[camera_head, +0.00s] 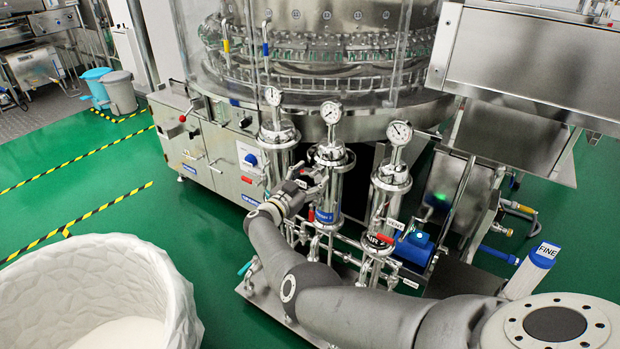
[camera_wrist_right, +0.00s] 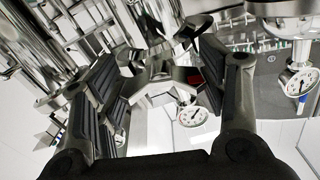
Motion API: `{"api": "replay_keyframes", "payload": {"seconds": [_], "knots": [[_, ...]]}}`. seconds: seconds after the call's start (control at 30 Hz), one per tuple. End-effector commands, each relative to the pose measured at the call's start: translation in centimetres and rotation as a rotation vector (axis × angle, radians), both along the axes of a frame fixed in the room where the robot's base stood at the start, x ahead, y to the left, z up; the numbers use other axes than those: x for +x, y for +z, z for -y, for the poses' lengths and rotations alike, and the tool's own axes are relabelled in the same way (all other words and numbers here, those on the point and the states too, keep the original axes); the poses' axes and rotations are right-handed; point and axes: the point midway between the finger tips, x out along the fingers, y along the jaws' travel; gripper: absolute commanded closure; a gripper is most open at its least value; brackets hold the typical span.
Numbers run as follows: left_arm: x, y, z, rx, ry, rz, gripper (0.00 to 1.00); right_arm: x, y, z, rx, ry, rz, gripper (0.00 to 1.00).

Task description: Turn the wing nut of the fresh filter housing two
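Three steel filter housings with gauges stand in a row in the head view: left (camera_head: 279,135), middle (camera_head: 329,185) and right (camera_head: 391,180). I cannot read which is the fresh one; the middle one has a blue band. My right gripper (camera_head: 311,182) is at the left side of the middle housing. In the right wrist view its two dark ribbed fingers (camera_wrist_right: 160,92) are spread apart. A shiny winged metal part, seemingly the wing nut (camera_wrist_right: 158,78), lies between them, with gaps visible; contact is unclear. My left gripper is not in view.
Pipes and valves (camera_head: 350,262) run low around the housings, with a blue pump (camera_head: 414,248) at right. A white filter cartridge marked FINE (camera_head: 531,270) stands at far right. A large white bin (camera_head: 95,285) is at front left. Green floor (camera_head: 190,225) lies open between.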

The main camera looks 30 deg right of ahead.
Motion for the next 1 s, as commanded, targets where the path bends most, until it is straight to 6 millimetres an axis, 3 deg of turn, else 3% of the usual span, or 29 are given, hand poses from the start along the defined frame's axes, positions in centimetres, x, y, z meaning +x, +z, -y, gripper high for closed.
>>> {"api": "replay_keyframes", "payload": {"seconds": [0.1,0.57,1.0], "knots": [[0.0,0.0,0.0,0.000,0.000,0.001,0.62,0.0,0.0,0.0,0.000,0.000,0.000,0.16],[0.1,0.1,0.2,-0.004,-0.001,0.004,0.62,-0.1,0.1,-0.4,-0.001,0.000,0.003,0.16],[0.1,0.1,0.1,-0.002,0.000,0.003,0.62,-2.1,0.0,-5.0,0.002,0.000,0.001,0.16]]}}
